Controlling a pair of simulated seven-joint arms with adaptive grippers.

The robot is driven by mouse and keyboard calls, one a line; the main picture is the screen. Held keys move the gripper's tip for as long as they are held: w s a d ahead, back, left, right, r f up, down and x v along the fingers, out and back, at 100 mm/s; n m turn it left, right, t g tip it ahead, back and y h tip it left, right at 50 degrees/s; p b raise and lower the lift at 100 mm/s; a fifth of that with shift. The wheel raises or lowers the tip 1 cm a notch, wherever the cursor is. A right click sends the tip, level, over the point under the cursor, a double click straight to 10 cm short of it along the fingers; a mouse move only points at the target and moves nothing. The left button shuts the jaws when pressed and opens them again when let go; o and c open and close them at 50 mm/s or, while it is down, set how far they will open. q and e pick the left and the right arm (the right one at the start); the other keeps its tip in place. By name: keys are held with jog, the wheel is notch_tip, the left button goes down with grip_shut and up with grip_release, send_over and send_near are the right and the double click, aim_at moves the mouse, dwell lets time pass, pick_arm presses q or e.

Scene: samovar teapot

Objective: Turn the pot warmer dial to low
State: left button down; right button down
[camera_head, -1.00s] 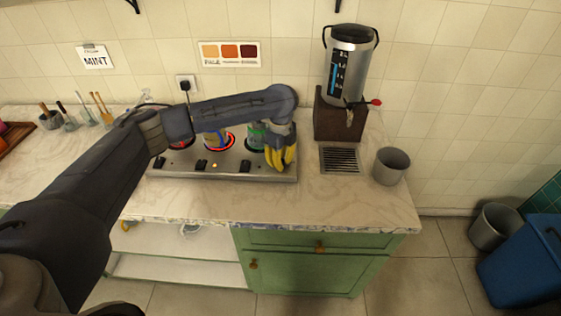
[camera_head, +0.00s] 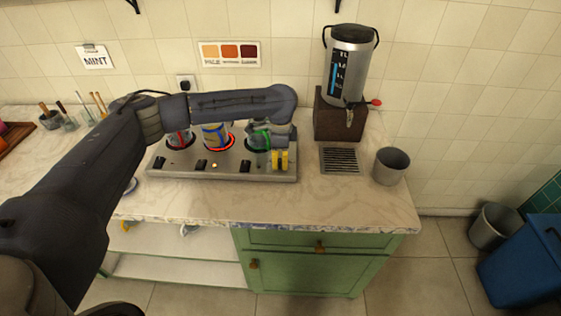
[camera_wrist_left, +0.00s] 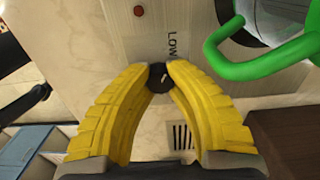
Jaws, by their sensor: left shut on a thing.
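The pot warmer (camera_head: 221,175) is a long metal unit on the counter, with several dark controls along its front. My left gripper (camera_head: 280,160) is at its right end, its yellow fingers pointing at the front panel. In the left wrist view, the fingers (camera_wrist_left: 158,76) are shut on a small dark dial (camera_wrist_left: 157,80). The word LOW is printed on the panel beside it. In the head view the fingers hide this dial. A pot with a green handle (camera_wrist_left: 272,57) is close to the fingers. My right gripper is not in view.
A blue-marked pot (camera_head: 216,136) stands on a red-glowing ring in the middle of the warmer. A samovar (camera_head: 349,65) on a brown stand, a drip grate (camera_head: 340,160) and a grey cup (camera_head: 391,166) are to the right. The counter front is clear.

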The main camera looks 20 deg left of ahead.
aim_at(280, 161)
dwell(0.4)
pick_arm(q)
jog(key=c, duration=1.1)
grip_release()
jog(key=shift+r, duration=0.1)
notch_tip(280, 161, up, 12)
jog(key=shift+f, duration=0.1)
